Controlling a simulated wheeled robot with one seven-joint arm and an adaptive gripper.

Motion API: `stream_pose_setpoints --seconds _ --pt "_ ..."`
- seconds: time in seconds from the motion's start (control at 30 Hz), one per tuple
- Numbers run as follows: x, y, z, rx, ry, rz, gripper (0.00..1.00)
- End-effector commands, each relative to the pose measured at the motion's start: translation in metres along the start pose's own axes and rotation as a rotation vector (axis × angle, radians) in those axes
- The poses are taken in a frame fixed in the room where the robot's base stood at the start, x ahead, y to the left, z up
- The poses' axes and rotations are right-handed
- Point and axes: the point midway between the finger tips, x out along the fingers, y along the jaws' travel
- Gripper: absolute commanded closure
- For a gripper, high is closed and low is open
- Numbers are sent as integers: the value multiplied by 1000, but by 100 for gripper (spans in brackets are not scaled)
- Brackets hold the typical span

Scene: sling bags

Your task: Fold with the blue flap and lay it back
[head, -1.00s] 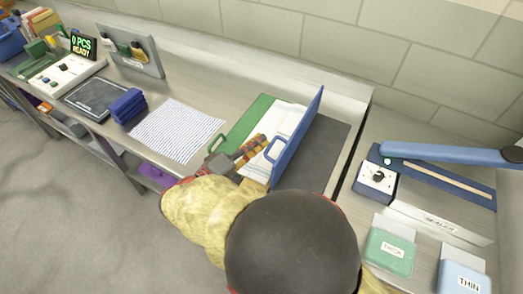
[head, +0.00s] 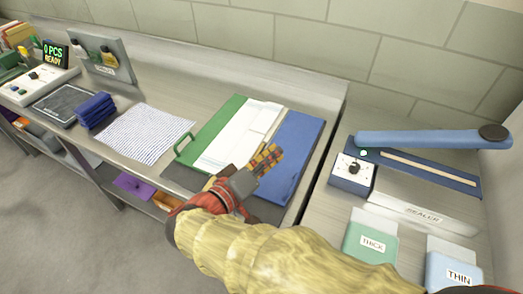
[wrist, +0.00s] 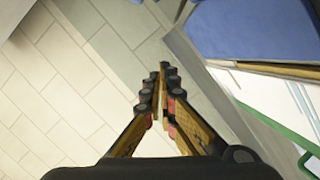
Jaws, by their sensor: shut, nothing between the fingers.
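The blue flap (head: 297,160) lies open and flat at the right of the folding board; its handle is not visible. The green flap (head: 217,129) lies at the left, with its green handle (head: 184,146) at the front left. A white cloth (head: 240,133) lies between them. My gripper (head: 270,156) is shut and empty, over the left edge of the blue flap near the front. In the wrist view, the shut fingers (wrist: 162,78) show with the blue flap (wrist: 245,28) above right and the green edge (wrist: 285,132) at lower right.
A striped cloth (head: 143,136) and a folded blue stack (head: 96,110) lie to the left on the bench. A sealer (head: 430,174) with a raised blue arm and a control box (head: 352,175) stands at the right. THICK (head: 370,243) and THIN (head: 456,268) boxes sit in front of it.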

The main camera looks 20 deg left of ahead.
Motion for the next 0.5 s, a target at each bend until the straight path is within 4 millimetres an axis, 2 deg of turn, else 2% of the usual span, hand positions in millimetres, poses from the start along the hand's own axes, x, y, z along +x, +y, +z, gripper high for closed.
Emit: stream_pose_setpoints --seconds 0.27,0.43,0.5 --pt "11 3 40 443 -1 -118 100" --pt "17 -1 61 569 -1 -152 100" --pt "19 -4 70 562 0 -150 100"
